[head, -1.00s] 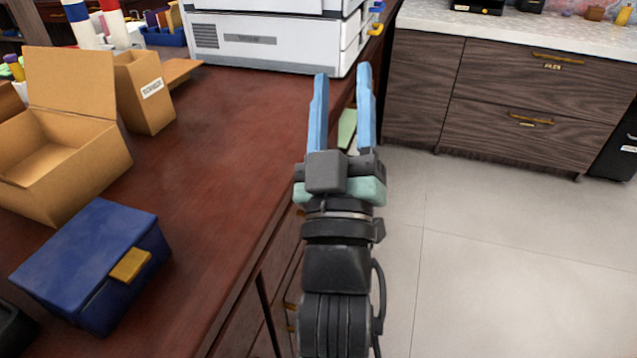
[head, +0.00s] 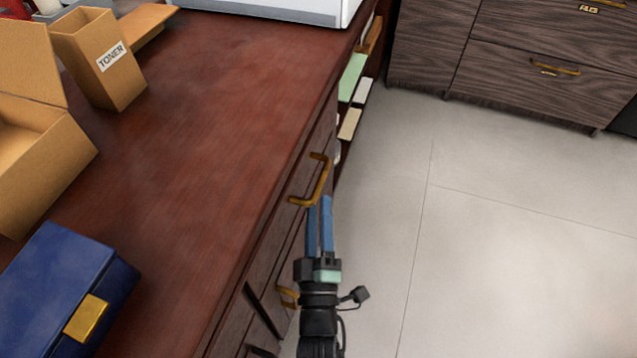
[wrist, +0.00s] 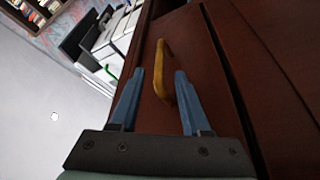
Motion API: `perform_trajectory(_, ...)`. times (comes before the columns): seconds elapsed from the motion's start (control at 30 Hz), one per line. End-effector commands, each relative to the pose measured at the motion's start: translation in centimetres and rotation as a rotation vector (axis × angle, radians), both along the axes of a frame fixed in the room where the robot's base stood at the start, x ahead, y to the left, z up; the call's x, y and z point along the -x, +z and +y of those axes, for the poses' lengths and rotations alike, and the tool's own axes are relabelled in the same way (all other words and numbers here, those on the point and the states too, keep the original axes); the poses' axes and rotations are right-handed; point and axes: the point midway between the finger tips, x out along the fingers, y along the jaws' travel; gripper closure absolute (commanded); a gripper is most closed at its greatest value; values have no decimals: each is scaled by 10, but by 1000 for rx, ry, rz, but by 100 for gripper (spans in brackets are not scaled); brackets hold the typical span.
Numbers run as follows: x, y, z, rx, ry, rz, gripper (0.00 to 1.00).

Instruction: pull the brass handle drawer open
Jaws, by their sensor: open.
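The brass handle (head: 318,182) is on the upper drawer front of the dark red desk, just beyond my fingertips in the head view. In the wrist view the same handle (wrist: 162,68) stands out from the drawer front (wrist: 190,50), ahead of and between my two blue fingers. My gripper (head: 319,200) is open and empty, low beside the desk's side. In the wrist view my gripper (wrist: 160,75) has its fingers spread on either side of the handle's line. I cannot tell whether a fingertip touches the handle. The drawer looks shut.
A lower brass handle (head: 288,296) is on the desk near my wrist. A blue box (head: 60,285), cardboard boxes (head: 105,65) and a white machine (head: 280,8) stand on the desk. Open shelves (head: 352,95) lie beyond the drawer. The floor (head: 500,240) at right is clear.

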Motion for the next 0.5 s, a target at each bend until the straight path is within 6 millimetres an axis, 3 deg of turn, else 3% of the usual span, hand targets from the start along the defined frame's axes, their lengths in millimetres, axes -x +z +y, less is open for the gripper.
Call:
perform_trajectory(0.2,-41,8,0,0,0,-2,53)
perform_trajectory(0.5,-60,13,0,-1,0,1,53)
